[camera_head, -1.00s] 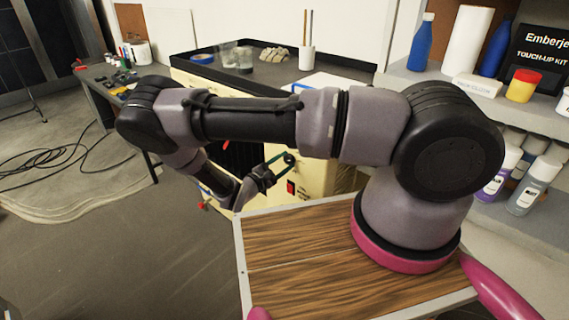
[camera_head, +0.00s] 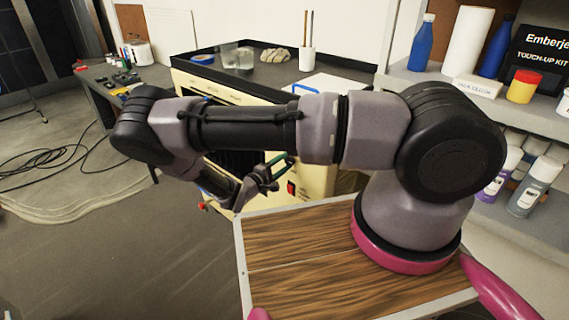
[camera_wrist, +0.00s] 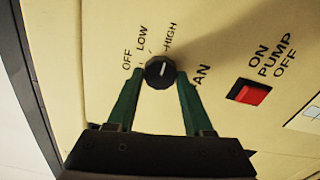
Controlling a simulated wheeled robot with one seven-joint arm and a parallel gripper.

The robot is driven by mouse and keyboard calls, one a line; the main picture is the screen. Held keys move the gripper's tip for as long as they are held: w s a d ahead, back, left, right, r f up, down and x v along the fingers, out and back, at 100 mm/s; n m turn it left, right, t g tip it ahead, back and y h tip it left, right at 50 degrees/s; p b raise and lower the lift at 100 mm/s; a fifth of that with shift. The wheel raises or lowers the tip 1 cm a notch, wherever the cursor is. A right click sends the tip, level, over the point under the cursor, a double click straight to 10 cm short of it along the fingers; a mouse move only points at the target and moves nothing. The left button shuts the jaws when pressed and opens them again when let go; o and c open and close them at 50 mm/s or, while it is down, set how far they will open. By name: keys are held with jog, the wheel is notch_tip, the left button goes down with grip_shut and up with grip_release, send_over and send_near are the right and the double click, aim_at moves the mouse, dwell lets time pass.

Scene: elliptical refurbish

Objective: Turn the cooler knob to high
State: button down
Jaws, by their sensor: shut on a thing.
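The cooler knob (camera_wrist: 160,71) is black and round with a short white mark, on a cream panel (camera_wrist: 215,30). Labels OFF, LOW and HIGH are printed in an arc above it. The white mark points upward, roughly toward the HIGH label (camera_wrist: 171,36). My gripper (camera_wrist: 161,76) has a green fingertip on each side of the knob and is shut on it. In the head view my gripper (camera_head: 278,168) is at the front of the cream cooler (camera_head: 315,178); the knob is hard to make out there.
A red pump switch (camera_wrist: 249,92) is on the panel to the right of the knob. Shelves with bottles are at right. Cables lie on the floor at left.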

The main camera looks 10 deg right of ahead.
jog(key=shift+c, duration=1.5)
grip_release()
jog(key=shift+s+a, duration=0.1)
jog(key=v, duration=1)
jog(key=shift+s+a, duration=0.2)
jog(key=shift+a, duration=0.05)
